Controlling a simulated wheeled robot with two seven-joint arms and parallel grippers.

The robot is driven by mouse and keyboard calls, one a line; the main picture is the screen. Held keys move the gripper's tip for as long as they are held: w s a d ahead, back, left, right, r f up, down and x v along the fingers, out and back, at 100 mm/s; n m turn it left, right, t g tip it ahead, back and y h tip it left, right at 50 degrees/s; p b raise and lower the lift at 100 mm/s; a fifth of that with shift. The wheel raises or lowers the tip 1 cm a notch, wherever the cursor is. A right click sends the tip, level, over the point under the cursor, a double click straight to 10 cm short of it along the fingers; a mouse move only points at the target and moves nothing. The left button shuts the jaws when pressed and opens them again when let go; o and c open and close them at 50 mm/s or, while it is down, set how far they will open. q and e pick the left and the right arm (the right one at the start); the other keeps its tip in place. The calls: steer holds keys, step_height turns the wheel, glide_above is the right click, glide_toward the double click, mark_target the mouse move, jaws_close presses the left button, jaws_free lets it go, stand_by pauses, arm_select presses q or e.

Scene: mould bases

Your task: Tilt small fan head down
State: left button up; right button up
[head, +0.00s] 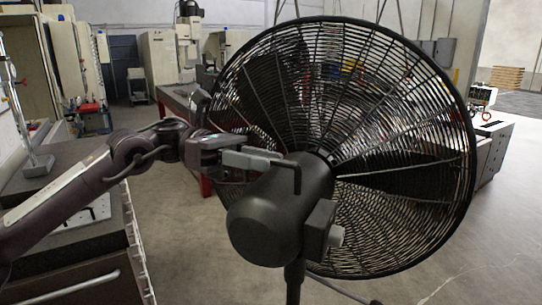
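The black fan (262,222) stands upright in front of me, its motor housing towards me and its large round wire cage (400,150) on the far side. A thin dark bar handle (297,176) stands on top of the housing. A grey control box (318,228) sits on the housing's right side. My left gripper (268,158) comes in from the left, with its grey fingers at the left end of the handle. The fingers overlap the handle, and I cannot tell whether they are closed on it. My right gripper is not in view.
A dark workbench (65,240) stands at the left, under my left arm. A red-legged table (205,186) stands behind the fan, left of its cage. A grey cabinet (492,150) is at the right. The concrete floor at the lower right looks mostly clear.

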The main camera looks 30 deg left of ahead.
arm_select(q)
steer(key=shift+d, duration=1.05)
steer(key=shift+a, duration=0.1)
steer(key=shift+c, duration=0.4)
jaws_close()
